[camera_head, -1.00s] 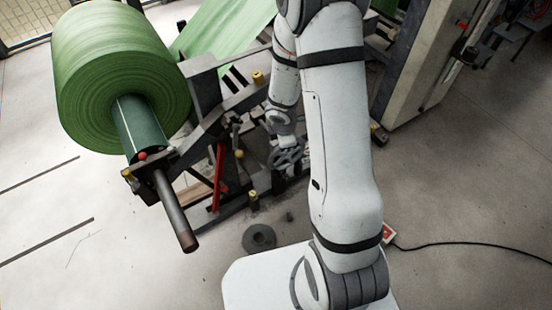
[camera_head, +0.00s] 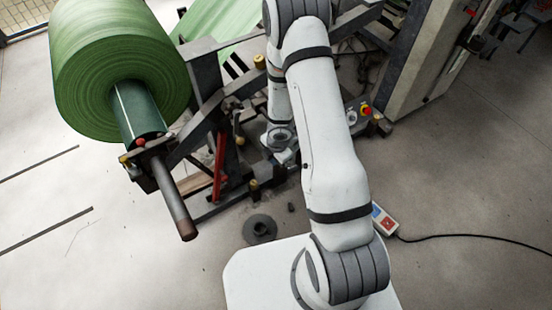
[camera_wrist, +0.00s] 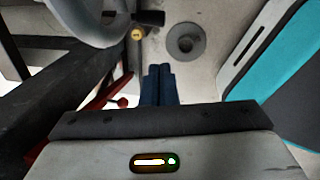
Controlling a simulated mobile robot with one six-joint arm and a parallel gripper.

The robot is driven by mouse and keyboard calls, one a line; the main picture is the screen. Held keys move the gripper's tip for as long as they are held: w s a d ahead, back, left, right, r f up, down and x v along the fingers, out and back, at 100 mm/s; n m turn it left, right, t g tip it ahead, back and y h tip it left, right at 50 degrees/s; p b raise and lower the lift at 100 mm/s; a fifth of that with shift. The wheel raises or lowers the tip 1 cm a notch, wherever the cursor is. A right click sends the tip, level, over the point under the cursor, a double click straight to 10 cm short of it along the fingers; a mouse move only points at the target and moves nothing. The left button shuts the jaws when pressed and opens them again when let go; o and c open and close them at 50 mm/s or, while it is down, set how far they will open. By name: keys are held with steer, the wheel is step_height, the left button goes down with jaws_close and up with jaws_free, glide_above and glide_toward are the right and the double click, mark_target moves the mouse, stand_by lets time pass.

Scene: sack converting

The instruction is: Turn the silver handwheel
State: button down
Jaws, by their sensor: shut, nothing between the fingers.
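The silver handwheel (camera_wrist: 88,38) shows as part of a curved grey rim at the top left of the wrist view, cut off by the frame edge. A dark handle (camera_wrist: 150,18) sticks out beside its rim. My gripper (camera_wrist: 158,70) is shut and empty, its dark fingers together below and to the right of the rim, apart from it in the picture. The depth between them is hard to tell. In the head view my arm covers the fingers, and I cannot make out the handwheel clearly.
A large green roll (camera_head: 120,70) on a shaft (camera_head: 172,195) stands left of my arm. A red bar (camera_head: 219,165) and dark machine frame are close by. A dark disc (camera_head: 260,229) lies on the floor. A box with a red button (camera_head: 366,110) sits to the right. Open floor lies right.

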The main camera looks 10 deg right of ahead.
steer(key=shift+w+d+f+b, duration=0.15)
steer(key=shift+w+d+f, duration=0.2)
steer(key=shift+f, duration=0.5)
steer(key=shift+w+d+f+b, duration=0.2)
steer(key=shift+w+d+f, duration=0.15)
steer(key=shift+f, duration=0.55)
steer(key=shift+w+d+f+b, duration=0.2)
steer(key=shift+d+f, duration=0.25)
steer(key=shift+f, duration=0.4)
